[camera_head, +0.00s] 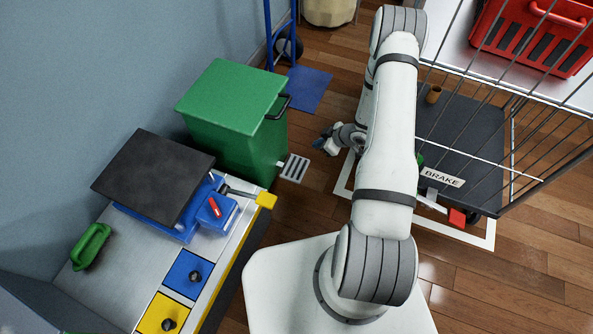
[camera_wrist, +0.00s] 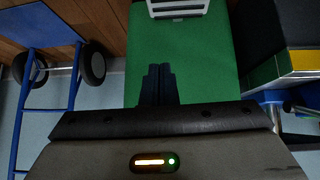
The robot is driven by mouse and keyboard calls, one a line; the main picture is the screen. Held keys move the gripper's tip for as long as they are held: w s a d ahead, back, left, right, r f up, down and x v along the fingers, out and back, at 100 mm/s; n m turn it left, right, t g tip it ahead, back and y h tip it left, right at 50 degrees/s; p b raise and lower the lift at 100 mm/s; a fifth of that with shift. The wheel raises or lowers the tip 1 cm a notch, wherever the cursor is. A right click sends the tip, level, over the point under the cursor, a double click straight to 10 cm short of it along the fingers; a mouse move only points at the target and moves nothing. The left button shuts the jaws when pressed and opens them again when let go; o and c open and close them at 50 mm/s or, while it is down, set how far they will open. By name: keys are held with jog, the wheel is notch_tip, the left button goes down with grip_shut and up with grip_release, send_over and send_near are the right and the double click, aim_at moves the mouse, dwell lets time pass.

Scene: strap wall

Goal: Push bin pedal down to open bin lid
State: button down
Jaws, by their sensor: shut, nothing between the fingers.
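A green bin (camera_head: 245,145) stands against the wall at the upper left in the head view. Its green lid (camera_head: 232,94) lies flat and shut. A light grey slotted pedal (camera_head: 295,167) sticks out low at the bin's front, on the right. My gripper (camera_head: 321,141) is beside the bin, above and to the right of the pedal in the picture, apart from it. In the wrist view my closed dark fingers (camera_wrist: 160,70) show against the bin's green side (camera_wrist: 190,55), with the pedal (camera_wrist: 178,8) at the top edge. The gripper holds nothing.
A blue hand truck (camera_head: 308,88) stands behind the bin. A workbench (camera_head: 90,290) with a blue box (camera_head: 215,212) is at the lower left. A wire cage cart (camera_head: 480,150) marked BRAKE stands right of my arm. Wooden floor (camera_head: 325,175) is clear near the pedal.

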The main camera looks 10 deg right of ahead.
jog(key=shift+y, duration=0.6)
jog(key=f, duration=0.1)
jog(key=s+a+f, duration=0.1)
jog(key=f, duration=0.1)
jog(key=shift+s+a+f, duration=0.15)
jog(key=shift+s+f, duration=0.2)
jog(key=shift+s, duration=0.05)
jog(key=shift+f+b, duration=0.1)
jog(key=shift+b, duration=0.2)
jog(key=b, duration=0.4)
send_over(292, 165)
jog(key=s+d, duration=0.2)
jog(key=f, duration=0.7)
jog(key=shift+w+a+f, duration=0.1)
jog(key=shift+w+f, duration=0.1)
jog(key=shift+f, duration=0.1)
notch_tip(292, 165, down, 2)
jog(key=shift+f+b, duration=0.25)
jog(key=shift+b, duration=0.4)
jog(key=shift+f, duration=0.4)
jog(key=shift+f, duration=0.15)
